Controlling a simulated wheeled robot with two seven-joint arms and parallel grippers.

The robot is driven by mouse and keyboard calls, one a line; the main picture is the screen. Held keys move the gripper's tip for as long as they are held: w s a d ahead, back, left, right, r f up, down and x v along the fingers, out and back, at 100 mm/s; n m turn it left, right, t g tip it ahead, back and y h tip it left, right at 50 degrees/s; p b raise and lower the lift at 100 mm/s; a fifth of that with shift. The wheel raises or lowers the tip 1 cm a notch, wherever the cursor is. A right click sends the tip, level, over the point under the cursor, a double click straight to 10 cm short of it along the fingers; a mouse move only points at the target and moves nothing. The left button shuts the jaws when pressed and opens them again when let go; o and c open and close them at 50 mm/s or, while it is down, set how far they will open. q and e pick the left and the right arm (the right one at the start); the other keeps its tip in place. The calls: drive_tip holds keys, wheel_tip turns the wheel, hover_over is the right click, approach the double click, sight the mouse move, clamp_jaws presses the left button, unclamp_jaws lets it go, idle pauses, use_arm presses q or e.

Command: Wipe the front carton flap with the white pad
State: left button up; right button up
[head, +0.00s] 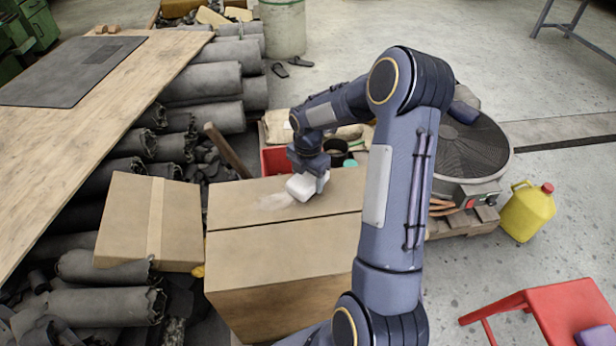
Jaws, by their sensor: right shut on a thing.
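The large brown carton (265,305) stands in the middle with its top flaps closed, split by a seam. The white pad (301,188) is at the flap farther from me (235,205), beyond the seam; I cannot tell whether it presses on the surface. A pale smudge (274,202) lies on that flap, just left of the pad. The flap nearer to me (270,255) looks bare. My right gripper (312,178) is shut on the pad from above. My right arm covers the carton's right side. My left gripper is not in view.
A smaller taped carton (125,220) stands at the left among dark sheet rolls (205,82). A wooden table (140,80) is behind it. At the right are a round fan (470,150), a yellow jug (527,212) and a red stool (570,305). A red bin (274,160) sits behind the carton.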

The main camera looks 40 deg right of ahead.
drive_tip(key=shift+f+b, duration=0.65)
drive_tip(key=shift+f, duration=0.4)
idle(0.4)
drive_tip(key=shift+a+r, duration=0.1)
drive_tip(key=shift+a, duration=0.05)
